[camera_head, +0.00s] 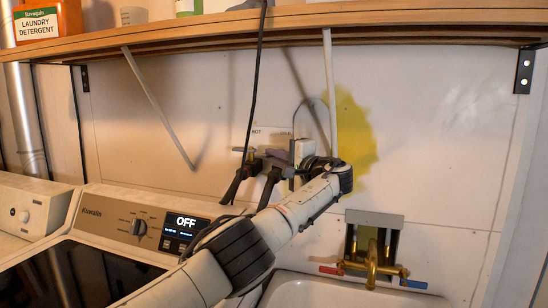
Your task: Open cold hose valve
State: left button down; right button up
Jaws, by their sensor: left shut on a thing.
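The hose valves (250,158) are on the wall above the washer, under small labels; the left one reads HOT and the right one is partly covered. My left gripper (300,165) is at the right-hand valve, the cold one, and is shut on its handle. The gripper and wrist hide most of that handle, so its exact angle cannot be told. Black hose ends (236,186) hang below the valves. My right gripper is not in view.
A washer (110,212) with an OFF display stands below left. A sink (330,290) with a brass faucet (374,268) is at lower right. A dark cord (257,80) hangs before the wall.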

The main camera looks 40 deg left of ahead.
pick_arm(q)
jog(key=c, duration=1.9)
grip_release()
jog(key=shift+o, duration=0.2)
jog(key=shift+s+d+f+b, duration=0.1)
jog(key=shift+d+f+b, duration=0.05)
jog(key=shift+d+b, duration=0.3)
jog(key=b+v, duration=0.2)
jog(key=v, duration=0.7)
jog(key=shift+s+d, duration=0.1)
jog(key=shift+d, duration=0.05)
